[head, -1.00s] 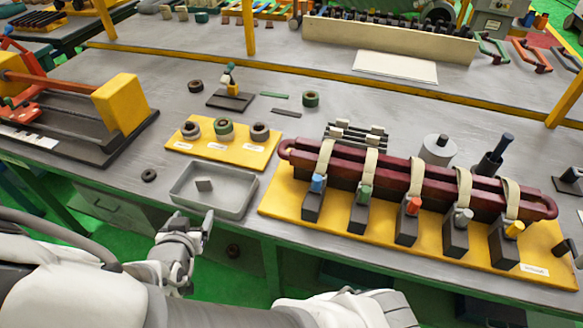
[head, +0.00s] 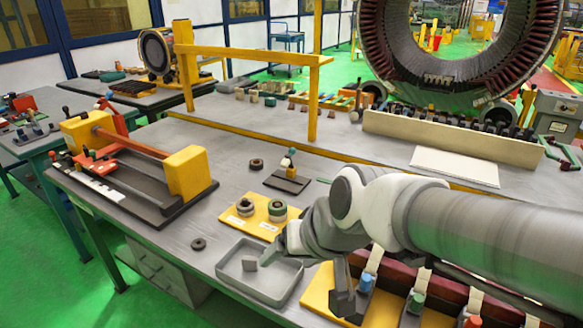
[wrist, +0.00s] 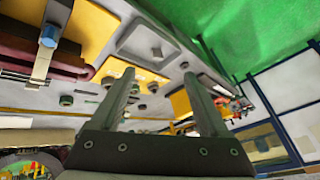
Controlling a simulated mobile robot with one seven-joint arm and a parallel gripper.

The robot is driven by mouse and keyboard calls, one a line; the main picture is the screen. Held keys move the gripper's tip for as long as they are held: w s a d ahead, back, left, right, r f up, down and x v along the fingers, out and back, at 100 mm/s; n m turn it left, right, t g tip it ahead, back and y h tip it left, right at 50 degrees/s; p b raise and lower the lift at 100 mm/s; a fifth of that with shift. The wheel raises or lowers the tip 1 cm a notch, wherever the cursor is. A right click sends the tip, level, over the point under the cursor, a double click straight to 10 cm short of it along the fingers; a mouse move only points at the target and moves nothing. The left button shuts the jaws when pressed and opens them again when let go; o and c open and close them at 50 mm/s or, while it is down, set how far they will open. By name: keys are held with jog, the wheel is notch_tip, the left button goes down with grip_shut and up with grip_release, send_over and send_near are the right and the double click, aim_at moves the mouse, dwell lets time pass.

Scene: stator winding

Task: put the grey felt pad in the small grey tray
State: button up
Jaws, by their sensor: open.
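The small grey tray (head: 226,274) lies on the bench near its front edge; it also shows in the wrist view (wrist: 133,36). A small grey piece that looks like the felt pad (head: 250,266) is inside the tray, apparently tilted up from its floor; it is a small dark patch in the wrist view (wrist: 156,52). In the wrist view my gripper (wrist: 158,74) is open, with nothing between the fingers.
A yellow board (head: 233,221) with rings stands behind the tray. A loose dark ring (head: 198,243) lies to its left. The yellow coil fixture (head: 318,298) is to its right, partly hidden by my arm. Bare bench lies left of the tray.

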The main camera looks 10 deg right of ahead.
jog(key=s+d+r+h, duration=0.3)
jog(key=s+d, duration=0.3)
jog(key=d, duration=0.2)
jog(key=shift+s+d, duration=0.2)
jog(key=shift+s, duration=0.1)
jog(key=shift+r, duration=0.3)
